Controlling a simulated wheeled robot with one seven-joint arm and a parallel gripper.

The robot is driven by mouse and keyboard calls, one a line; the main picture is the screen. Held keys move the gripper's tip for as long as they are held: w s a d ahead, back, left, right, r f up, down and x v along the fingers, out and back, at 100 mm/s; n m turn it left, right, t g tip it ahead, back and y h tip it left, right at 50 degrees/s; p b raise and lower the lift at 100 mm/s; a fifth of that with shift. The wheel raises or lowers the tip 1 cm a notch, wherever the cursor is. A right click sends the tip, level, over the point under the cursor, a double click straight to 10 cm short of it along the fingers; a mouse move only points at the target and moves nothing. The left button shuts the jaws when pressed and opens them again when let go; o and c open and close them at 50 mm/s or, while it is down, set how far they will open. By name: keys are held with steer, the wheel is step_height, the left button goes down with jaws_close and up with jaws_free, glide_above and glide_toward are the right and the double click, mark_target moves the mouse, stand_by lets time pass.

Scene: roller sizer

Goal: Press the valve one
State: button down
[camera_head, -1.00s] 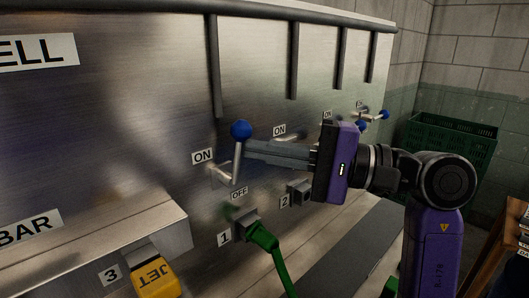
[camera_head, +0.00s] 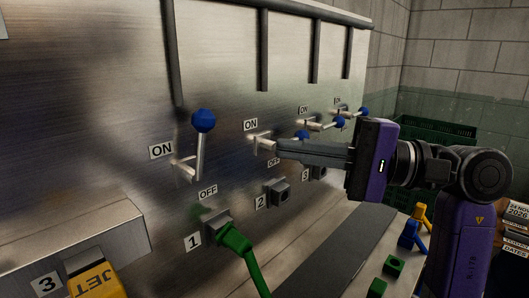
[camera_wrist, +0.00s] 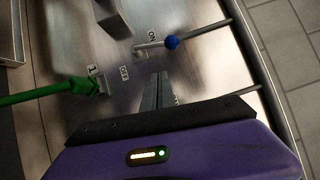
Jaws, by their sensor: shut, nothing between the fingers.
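Valve one is the nearest lever, with a blue ball knob (camera_head: 203,121). Its handle (camera_head: 200,158) stands upright on the metal panel, between the ON label (camera_head: 161,151) and the OFF label (camera_head: 207,191), above the green plug (camera_head: 235,238) at label 1. It also shows in the wrist view, with its blue knob (camera_wrist: 172,42) beyond my fingers. My gripper (camera_head: 279,149) is shut and empty. It is to the right of valve one's handle, with a visible gap. In the head view its fingertips overlap the second valve's mount (camera_head: 263,141); I cannot tell whether they touch.
More blue-knobbed levers (camera_head: 340,123) stand farther along the panel to the right. Socket 2 (camera_head: 278,192) is empty below my gripper. A yellow JET plug (camera_head: 97,281) is at the lower left. A green crate (camera_head: 437,135) stands behind my arm.

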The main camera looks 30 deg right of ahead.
steer(key=v, duration=0.3)
steer(key=shift+s+d+f+b, duration=0.1)
steer(key=shift+s+d+b, duration=0.1)
steer(key=shift+s+b, duration=0.1)
stand_by(0.4)
